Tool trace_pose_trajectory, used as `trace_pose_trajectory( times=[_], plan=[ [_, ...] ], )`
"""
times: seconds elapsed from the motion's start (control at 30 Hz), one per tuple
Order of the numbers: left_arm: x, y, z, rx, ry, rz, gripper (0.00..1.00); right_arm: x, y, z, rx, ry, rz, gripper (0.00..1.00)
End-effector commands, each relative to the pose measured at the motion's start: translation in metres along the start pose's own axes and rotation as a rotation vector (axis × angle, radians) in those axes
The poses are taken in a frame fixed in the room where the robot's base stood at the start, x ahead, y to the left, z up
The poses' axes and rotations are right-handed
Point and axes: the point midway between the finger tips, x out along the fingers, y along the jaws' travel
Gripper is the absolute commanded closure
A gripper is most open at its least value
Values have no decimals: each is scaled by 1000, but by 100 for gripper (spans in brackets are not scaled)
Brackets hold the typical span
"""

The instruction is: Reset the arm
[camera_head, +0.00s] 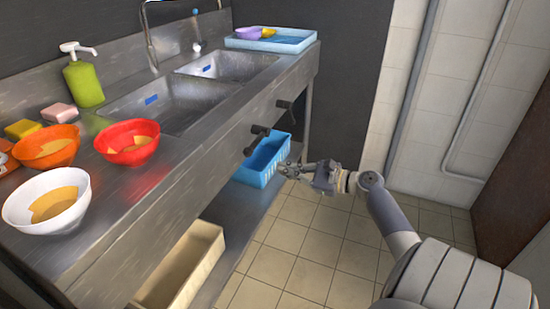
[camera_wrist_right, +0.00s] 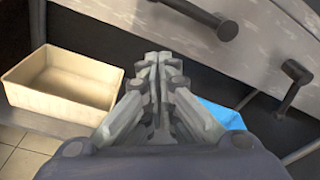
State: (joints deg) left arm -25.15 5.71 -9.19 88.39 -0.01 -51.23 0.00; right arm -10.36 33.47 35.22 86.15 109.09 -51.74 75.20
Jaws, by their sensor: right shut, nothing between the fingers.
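My right arm comes in from the right in the head view. Its gripper (camera_head: 284,170) is in front of the sink counter, below the counter's front edge and beside the blue basket on the lower shelf. In the right wrist view the fingers of my right gripper (camera_wrist_right: 157,60) are together, with nothing between them. My left arm and gripper are not in view.
On the steel counter (camera_head: 215,120) stand red (camera_head: 127,142), orange (camera_head: 47,147) and white (camera_head: 46,200) bowls and a green soap bottle (camera_head: 82,80). Below are a blue basket (camera_head: 262,162) and a beige bin (camera_head: 185,265). Tap handles (camera_head: 257,135) jut from the front. Tiled floor (camera_head: 310,245) is clear.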

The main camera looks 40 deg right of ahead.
Motion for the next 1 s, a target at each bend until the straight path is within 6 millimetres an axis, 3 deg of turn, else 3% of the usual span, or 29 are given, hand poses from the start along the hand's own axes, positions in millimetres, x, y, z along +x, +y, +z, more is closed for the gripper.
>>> trace_pose_trajectory(
  times=[0.77,0.87,0.97,1.0],
  plan=[
    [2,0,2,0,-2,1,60,-6,4,-3,-8,7,7,100],
    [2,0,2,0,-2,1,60,-1,25,-20,-59,52,46,100],
    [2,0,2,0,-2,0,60,5,70,-52,-173,136,133,100],
    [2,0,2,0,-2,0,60,7,94,-68,-238,176,184,100]
  ],
)
